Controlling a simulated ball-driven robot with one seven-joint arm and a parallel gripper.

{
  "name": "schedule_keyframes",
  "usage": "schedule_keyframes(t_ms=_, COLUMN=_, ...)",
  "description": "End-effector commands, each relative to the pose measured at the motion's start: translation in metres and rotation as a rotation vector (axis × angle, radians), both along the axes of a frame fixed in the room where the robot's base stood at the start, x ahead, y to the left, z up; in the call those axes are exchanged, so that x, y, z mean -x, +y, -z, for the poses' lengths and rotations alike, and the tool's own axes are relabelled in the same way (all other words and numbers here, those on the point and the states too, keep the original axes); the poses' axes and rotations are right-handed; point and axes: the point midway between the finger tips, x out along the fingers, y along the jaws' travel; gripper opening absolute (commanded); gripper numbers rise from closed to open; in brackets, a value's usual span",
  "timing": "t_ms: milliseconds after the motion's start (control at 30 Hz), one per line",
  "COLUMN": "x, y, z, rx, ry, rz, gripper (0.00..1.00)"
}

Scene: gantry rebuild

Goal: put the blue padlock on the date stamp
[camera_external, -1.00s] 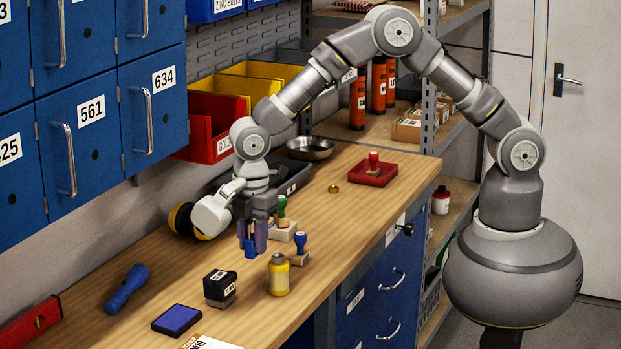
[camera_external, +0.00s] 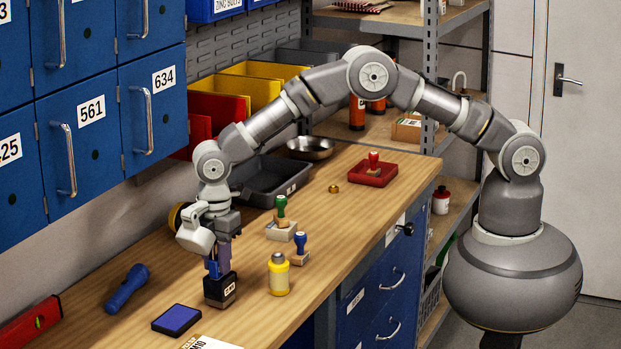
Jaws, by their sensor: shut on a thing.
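The blue padlock (camera_external: 213,269) is held between the fingers of my gripper (camera_external: 218,260), which is shut on it. It is partly hidden by the fingers. I cannot tell whether the two touch.
A yellow bottle (camera_external: 278,274) and a blue-handled stamp (camera_external: 300,248) stand to the right. A green-handled stamp (camera_external: 281,218) is behind them. A blue ink pad (camera_external: 177,319) lies in front, and a blue flashlight (camera_external: 127,288) lies left.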

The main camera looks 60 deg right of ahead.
Motion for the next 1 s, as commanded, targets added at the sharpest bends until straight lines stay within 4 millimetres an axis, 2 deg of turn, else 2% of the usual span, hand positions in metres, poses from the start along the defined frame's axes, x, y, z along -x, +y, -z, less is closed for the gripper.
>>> schedule_keyframes(t_ms=33, x=0.000, y=0.000, z=0.003, rx=0.000, ry=0.001, rz=0.000, gripper=0.00)
schedule_keyframes(t_ms=67, x=0.000, y=0.000, z=0.002, rx=0.000, ry=0.001, rz=0.000, gripper=0.34)
schedule_keyframes(t_ms=133, x=0.000, y=0.000, z=0.002, rx=0.000, ry=0.001, rz=0.000, gripper=0.51)
schedule_keyframes(t_ms=167, x=0.000, y=0.000, z=0.002, rx=0.000, ry=0.001, rz=0.000, gripper=0.53)
schedule_keyframes(t_ms=433, x=0.000, y=0.000, z=0.001, rx=0.000, ry=0.000, rz=0.000, gripper=0.53)
schedule_keyframes(t_ms=567, x=0.000, y=0.000, z=-0.011, rx=-0.001, ry=0.000, rz=0.000, gripper=0.53)
schedule_keyframes(t_ms=900, x=0.000, y=0.000, z=-0.089, rx=-0.001, ry=-0.002, rz=0.000, gripper=0.53)
schedule_keyframes(t_ms=1000, x=0.000, y=0.000, z=-0.106, rx=-0.001, ry=-0.002, rz=0.000, gripper=0.53)
